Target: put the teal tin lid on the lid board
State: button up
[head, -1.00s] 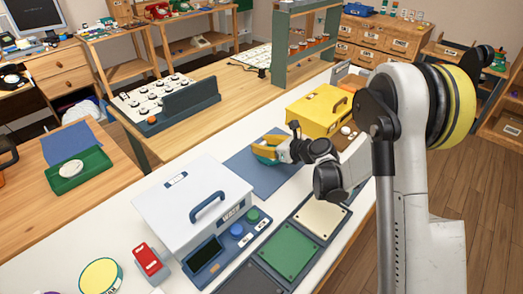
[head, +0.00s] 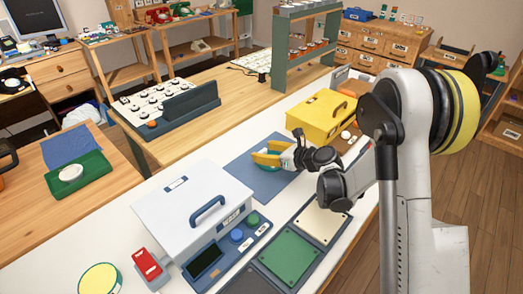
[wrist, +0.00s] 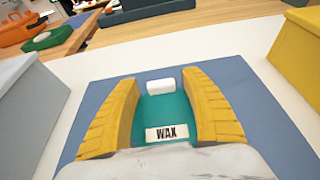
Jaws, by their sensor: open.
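The teal tin lid (wrist: 172,108) lies on a blue mat (wrist: 92,95), with a white block at its far edge and a "WAX" label at its near edge. My gripper (wrist: 163,95) is open, with its yellow fingers on the left and right of the lid; whether they touch it I cannot tell. In the head view my gripper (head: 267,158) is low over the blue mat (head: 240,167) and hides most of the lid. A dark board (head: 312,246) with cream, green and dark grey square panels, perhaps the lid board, lies nearer the front edge.
A white box (head: 190,205) with a blue handle stands left of the mat. A yellow box (head: 318,112) stands behind it on the right. A control panel (head: 225,252) with blue and green knobs sits between the white box and the panel board.

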jog(key=p+v, duration=0.3)
jog(key=v, duration=0.7)
jog(key=shift+s+d+r, duration=0.15)
jog(key=shift+s+r, duration=0.05)
jog(key=s+d+r+n+g+h, duration=0.1)
jog(key=s+d+r+n+h, duration=0.15)
jog(key=s+r+n, duration=0.5)
jog(key=s+d+r+n+g+h, duration=0.1)
jog(key=s+r+n+h, duration=0.35)
jog(key=s+n, duration=0.6)
jog(key=s+d+r+n+h, duration=0.1)
jog(key=s+d+n, duration=0.3)
jog(key=s+n, duration=0.5)
jog(key=shift+s+d+h, duration=0.25)
jog(key=shift+d+h, duration=0.1)
jog(key=shift+h, duration=0.55)
